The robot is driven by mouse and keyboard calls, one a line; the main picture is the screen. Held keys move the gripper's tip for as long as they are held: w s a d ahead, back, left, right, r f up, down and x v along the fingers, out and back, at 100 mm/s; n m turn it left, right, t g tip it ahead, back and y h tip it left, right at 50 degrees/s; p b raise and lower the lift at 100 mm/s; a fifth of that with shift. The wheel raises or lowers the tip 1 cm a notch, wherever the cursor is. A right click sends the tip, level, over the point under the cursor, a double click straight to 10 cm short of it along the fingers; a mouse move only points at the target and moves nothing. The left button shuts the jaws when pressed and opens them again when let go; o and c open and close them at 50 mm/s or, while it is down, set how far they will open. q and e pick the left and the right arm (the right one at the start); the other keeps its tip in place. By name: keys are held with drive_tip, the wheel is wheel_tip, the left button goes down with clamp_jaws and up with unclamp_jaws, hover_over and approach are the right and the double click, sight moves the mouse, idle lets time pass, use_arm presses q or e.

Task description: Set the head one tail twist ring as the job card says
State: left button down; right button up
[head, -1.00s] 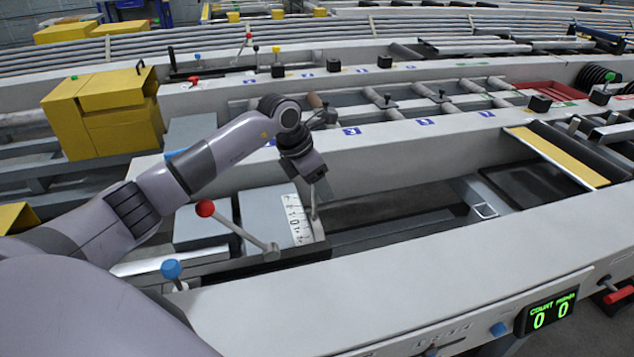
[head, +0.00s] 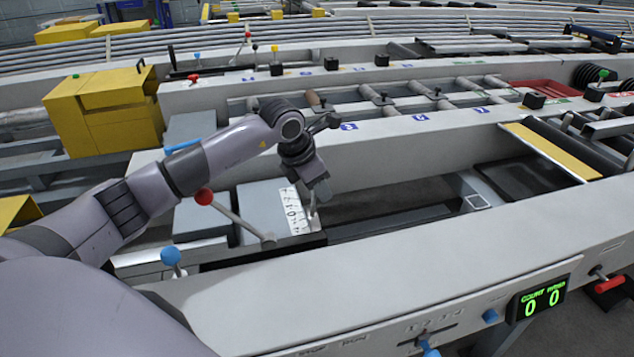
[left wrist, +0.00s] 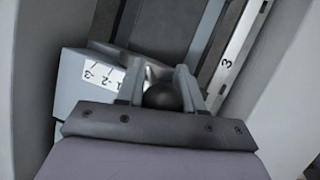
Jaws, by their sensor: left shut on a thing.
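My left gripper (head: 315,200) is low over a grey block with a white numbered scale plate (head: 295,212). In the left wrist view my left gripper (left wrist: 160,88) is shut on a dark round knob (left wrist: 163,97), which sits between its two fingers. The scale plate (left wrist: 103,76) shows there just left of the fingers, with marks such as -3 and -2; the fingers hide part of it. I cannot tell which mark the setting points to. No job card can be made out. My right gripper is not in view.
A red-knobbed lever (head: 204,197) and a blue-knobbed lever (head: 170,256) stand close to the arm. A white beam (head: 420,285) with a green count display (head: 541,301) runs along the front. A yellow box (head: 105,112) stands at the left. An open trough lies right of the gripper.

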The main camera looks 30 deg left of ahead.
use_arm(q)
drive_tip(key=shift+f, duration=0.1)
drive_tip(key=c, duration=0.8)
unclamp_jaws()
drive_tip(key=shift+c, duration=0.2)
drive_tip(key=shift+s+a+r, duration=0.1)
drive_tip(key=shift+s+r, duration=0.05)
drive_tip(key=shift+r, duration=0.3)
drive_tip(key=v, duration=0.6)
drive_tip(key=shift+s, duration=0.15)
